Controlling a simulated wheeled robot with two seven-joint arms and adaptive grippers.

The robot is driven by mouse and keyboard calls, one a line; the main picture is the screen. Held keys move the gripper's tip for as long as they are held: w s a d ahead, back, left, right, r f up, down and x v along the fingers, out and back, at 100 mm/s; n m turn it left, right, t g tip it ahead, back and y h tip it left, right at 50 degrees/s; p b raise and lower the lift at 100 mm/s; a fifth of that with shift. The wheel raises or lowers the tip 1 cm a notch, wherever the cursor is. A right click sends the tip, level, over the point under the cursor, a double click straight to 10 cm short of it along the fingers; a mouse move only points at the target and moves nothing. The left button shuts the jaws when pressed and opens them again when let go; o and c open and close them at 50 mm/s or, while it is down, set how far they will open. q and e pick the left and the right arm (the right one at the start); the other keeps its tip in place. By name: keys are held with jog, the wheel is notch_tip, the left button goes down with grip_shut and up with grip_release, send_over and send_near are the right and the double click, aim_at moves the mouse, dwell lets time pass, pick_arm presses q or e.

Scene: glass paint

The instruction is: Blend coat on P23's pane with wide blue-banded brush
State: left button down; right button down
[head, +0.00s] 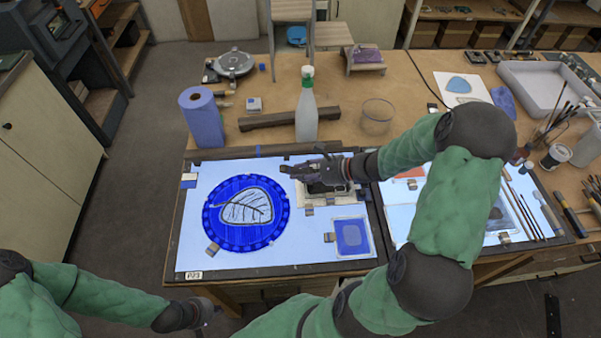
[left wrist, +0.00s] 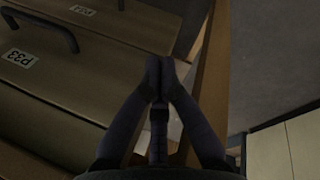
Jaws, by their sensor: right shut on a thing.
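The round blue pane (head: 246,241) with a pale, dark-veined leaf shape lies on the left lit panel (head: 300,255), above a small tag that seems to read P23 (head: 195,275). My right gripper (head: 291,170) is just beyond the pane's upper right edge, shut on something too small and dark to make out. I cannot pick out the wide blue-banded brush for certain. My left gripper (head: 207,311) is low in front of the table; its fingertips meet in the left wrist view (left wrist: 159,64), with nothing seen between them.
A dark block on a pale pad (head: 318,200) lies under my right gripper. A small blue pane (head: 351,236) lies at the panel's right. Drawers marked P33 (left wrist: 60,75) are near my left gripper.

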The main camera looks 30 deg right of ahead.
jog(key=shift+s+d, duration=0.4)
jog(key=shift+d, duration=0.3)
jog(key=shift+r+p, duration=0.45)
jog(key=shift+r, duration=0.15)
jog(key=w+d, duration=0.2)
jog(key=d, duration=0.3)
jog(key=shift+w+d, duration=0.2)
jog(key=shift+w, duration=0.15)
jog(key=shift+f, duration=0.1)
jog(key=shift+f+b, duration=0.25)
jog(key=shift+b, duration=0.1)
jog(key=shift+f, duration=0.25)
dwell(0.3)
jog(key=shift+a, duration=0.15)
jog(key=w+a, duration=0.1)
jog(key=a+b, duration=0.1)
jog(key=a, duration=0.1)
jog(key=w+a, duration=0.1)
jog(key=shift+w+a, duration=0.35)
jog(key=shift+a, duration=0.05)
dwell(0.5)
